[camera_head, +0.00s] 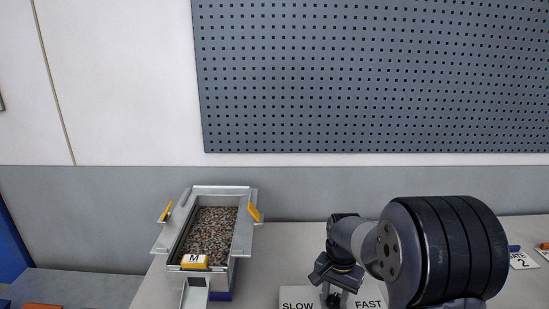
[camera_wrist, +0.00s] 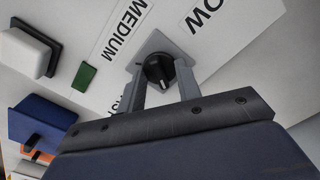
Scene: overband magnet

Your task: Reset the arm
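My gripper (camera_head: 332,290) points down over a white panel with SLOW and FAST labels (camera_head: 298,305) in the head view. In the wrist view my gripper (camera_wrist: 161,85) has its two grey fingers apart, with a round black knob (camera_wrist: 158,70) between them. The knob has a pale pointer line and sits on a grey plate. The fingers look open around or just above the knob, with no clear grip on it. The panel (camera_wrist: 110,90) also shows a MEDIUM label.
A metal tray of brown granules (camera_head: 210,230) with a yellow M tag (camera_head: 194,261) stands left on the bench. A green block (camera_wrist: 84,76), a white-topped block (camera_wrist: 32,48) and a blue block (camera_wrist: 40,122) lie near the panel. A GATE 2 label (camera_head: 523,262) is at right.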

